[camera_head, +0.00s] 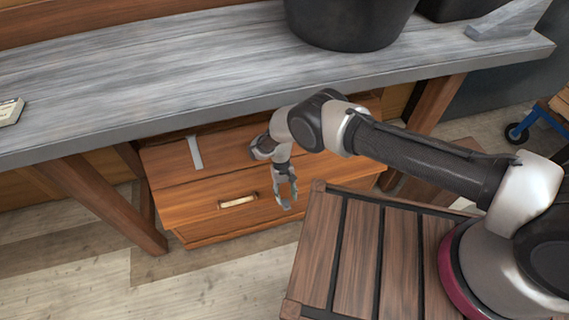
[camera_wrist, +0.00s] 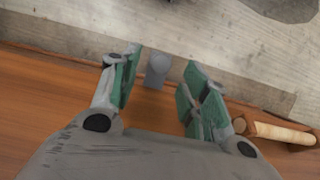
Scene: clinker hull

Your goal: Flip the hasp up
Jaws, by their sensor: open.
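The hasp (camera_wrist: 157,71) is a small grey metal tab with a rounded end. In the wrist view it shows between my two fingertips, apart from both, at the edge of the wooden chest (camera_wrist: 50,95). In the head view the chest (camera_head: 185,205) sits under the bench, and the hasp near my gripper is not clearly visible. My gripper (camera_head: 285,188) is open and empty, fingers pointing down at the right part of the chest's front. Green pads line the fingers in the wrist view.
Another grey metal strip (camera_head: 195,152) lies on the chest's top, at the left. A pale handle (camera_head: 238,201) is on the chest's front. The grey bench top (camera_head: 180,80) overhangs the chest, with a wooden leg (camera_head: 110,203) at left. Floor in front is clear.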

